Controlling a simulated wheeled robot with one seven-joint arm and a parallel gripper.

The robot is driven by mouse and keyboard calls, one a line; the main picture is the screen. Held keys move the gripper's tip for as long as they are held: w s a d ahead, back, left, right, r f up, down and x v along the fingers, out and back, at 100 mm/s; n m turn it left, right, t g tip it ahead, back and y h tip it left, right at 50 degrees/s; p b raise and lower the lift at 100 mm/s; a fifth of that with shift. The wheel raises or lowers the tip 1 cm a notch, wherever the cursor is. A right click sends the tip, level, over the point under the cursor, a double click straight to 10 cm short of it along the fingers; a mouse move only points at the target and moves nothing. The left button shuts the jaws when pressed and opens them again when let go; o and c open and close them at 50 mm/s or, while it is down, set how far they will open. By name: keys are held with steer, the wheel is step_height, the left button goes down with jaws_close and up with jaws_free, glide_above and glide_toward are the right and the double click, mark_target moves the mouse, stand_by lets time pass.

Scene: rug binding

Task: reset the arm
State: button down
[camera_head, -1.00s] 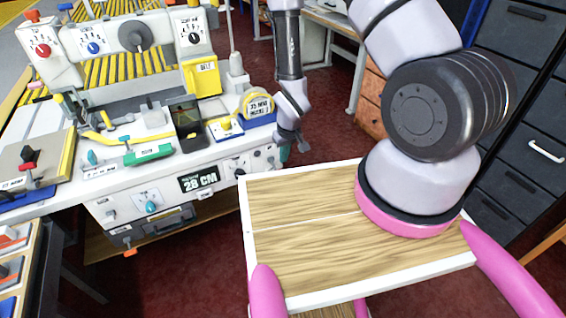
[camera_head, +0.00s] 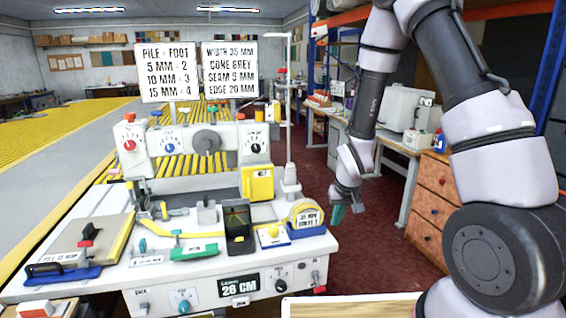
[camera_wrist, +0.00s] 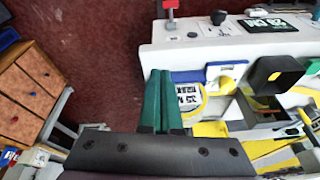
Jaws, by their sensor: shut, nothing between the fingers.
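My arm (camera_head: 488,130) comes down from the upper right in the head view, with its elbow bent. My gripper (camera_head: 338,212) hangs to the right of the white binding machine (camera_head: 150,285), beside its right edge and over the red floor. In the wrist view my gripper (camera_wrist: 163,78) shows its two green fingers shut side by side with nothing between them. The fingertips appear close to the machine's edge in that view; I cannot tell the exact gap.
Orange drawers (camera_head: 428,205) and a side bench (camera_head: 400,150) stand at the right. Two signs (camera_head: 230,70) stand above the machine. Red floor lies between.

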steer(key=s+d+r+m+t, duration=0.1)
steer(key=s+d+r, duration=0.15)
steer(key=r, duration=0.95)
steer(key=s+d+r+m+t, duration=0.1)
steer(key=d+r+m, duration=0.15)
steer(key=r, duration=0.85)
steer(key=s+d+r+m+t+y, duration=0.1)
steer(key=s+d+r+t, duration=0.1)
steer(key=s+r, duration=1.2)
steer(key=shift+s+d+r+m, duration=0.25)
steer(key=shift+s+d+m, duration=0.1)
steer(key=shift+s+d, duration=0.2)
